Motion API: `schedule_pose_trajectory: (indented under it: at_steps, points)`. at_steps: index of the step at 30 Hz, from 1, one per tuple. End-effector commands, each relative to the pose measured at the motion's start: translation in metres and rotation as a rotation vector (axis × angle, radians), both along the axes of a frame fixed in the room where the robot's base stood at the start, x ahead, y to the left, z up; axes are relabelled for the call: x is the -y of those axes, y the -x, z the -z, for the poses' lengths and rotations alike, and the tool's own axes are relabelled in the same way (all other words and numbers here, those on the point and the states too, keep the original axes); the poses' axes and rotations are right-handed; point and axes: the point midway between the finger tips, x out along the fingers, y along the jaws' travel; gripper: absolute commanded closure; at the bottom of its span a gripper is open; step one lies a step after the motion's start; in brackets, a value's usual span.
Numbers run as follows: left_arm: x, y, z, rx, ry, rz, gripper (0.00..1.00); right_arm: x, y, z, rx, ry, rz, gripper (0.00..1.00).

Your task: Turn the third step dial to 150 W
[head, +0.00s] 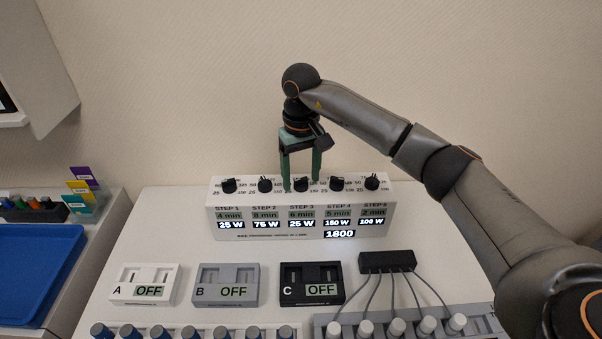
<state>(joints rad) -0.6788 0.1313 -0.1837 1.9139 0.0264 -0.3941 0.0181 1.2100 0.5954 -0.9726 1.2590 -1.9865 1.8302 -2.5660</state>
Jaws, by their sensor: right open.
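The white control box (225,216) stands upright on the table, with a row of black dials along its top. The third step dial (301,185) sits in the middle of the row, and its display (302,224) reads 6 min and 25 W. My right gripper (302,184) points down at this dial with its green fingers apart, one on each side of it. Whether the fingers touch the dial cannot be told. The second dial (265,185) and the fourth dial (337,184) stand close beside the fingers. My left gripper is out of view.
In front of the box lie three modules marked A (117,289), B (201,289) and C (285,289), each showing OFF. A black hub with cables (387,262) is at right. Racks of capped bottles line the front. A blue tray (30,270) lies at left.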

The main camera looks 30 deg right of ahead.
Motion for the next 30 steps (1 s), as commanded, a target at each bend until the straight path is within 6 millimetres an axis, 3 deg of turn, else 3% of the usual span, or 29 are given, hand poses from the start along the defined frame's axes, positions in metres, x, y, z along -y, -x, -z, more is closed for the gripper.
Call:
schedule_pose_trajectory:
  at_steps: [4,23,30]
  points:
    - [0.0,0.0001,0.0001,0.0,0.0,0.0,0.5,-0.0003,-0.0001,-0.0001,0.0,0.0,0.0,0.3]
    - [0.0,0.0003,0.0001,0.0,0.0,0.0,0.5,-0.0002,-0.0001,-0.0006,0.0,0.0,0.0,1.0]
    - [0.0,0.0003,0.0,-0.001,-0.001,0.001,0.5,-0.0001,-0.0001,-0.0007,0.0,0.0,0.002,1.0]
